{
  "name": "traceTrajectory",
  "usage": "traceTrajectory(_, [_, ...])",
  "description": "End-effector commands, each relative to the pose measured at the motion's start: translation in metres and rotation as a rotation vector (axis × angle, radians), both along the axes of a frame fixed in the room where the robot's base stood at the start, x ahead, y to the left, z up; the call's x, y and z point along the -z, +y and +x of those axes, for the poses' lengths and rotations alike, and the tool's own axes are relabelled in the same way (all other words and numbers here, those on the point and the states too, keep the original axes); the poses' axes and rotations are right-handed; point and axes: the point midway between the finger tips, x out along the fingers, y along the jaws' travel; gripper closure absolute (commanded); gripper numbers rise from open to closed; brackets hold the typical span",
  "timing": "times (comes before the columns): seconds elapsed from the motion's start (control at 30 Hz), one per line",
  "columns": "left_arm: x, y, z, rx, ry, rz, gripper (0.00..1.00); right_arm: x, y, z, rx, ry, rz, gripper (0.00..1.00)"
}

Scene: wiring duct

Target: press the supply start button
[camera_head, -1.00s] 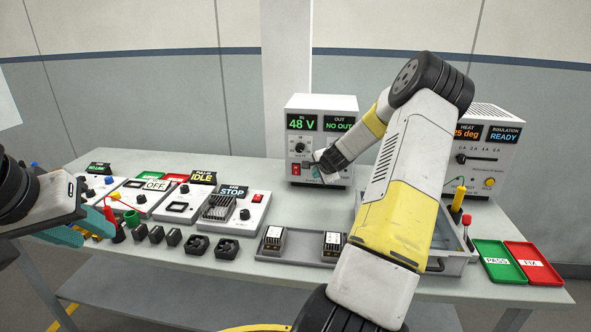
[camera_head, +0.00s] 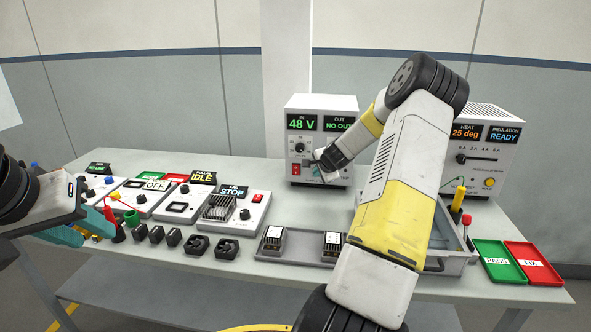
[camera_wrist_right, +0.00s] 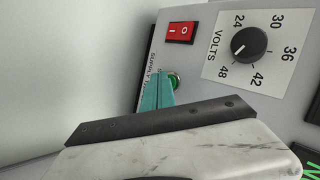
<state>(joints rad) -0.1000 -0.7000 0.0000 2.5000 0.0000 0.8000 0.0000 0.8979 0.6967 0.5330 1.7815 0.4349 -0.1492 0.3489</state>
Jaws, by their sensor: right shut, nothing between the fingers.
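The supply unit (camera_head: 322,107) is a white box at the back of the table, with displays reading 48 V and NO OUT. In the head view my right gripper (camera_head: 318,169) is in front of the supply's lower panel. My left gripper (camera_head: 75,236) is at the table's left front; its finger gap is unclear.
The supply's red rocker switch (camera_wrist_right: 180,32) and volts knob (camera_wrist_right: 249,43) are close to my right gripper. A heat and insulation unit (camera_head: 484,150) stands to the right. Small modules (camera_head: 180,205) and green and red trays (camera_head: 505,263) occupy the table.

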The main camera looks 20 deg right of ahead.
Motion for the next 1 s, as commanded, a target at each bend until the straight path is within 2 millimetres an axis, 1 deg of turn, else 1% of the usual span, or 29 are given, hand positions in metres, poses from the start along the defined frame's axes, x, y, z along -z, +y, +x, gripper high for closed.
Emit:
traceTrajectory(0.47, [0.000, 0.000, 0.000, 0.000, 0.000, 0.000, 0.64, 0.000, -0.002, 0.001, 0.002, 0.000, -0.001, 1.00])
traceTrajectory(0.8, [0.000, 0.000, 0.000, 0.000, 0.000, 0.000, 0.64, 0.000, 0.005, -0.011, 0.001, 0.000, -0.001, 1.00])
traceTrajectory(1.0, [0.000, 0.000, 0.000, 0.000, 0.000, 0.000, 0.64, 0.000, 0.006, -0.012, 0.001, 0.000, -0.001, 1.00])
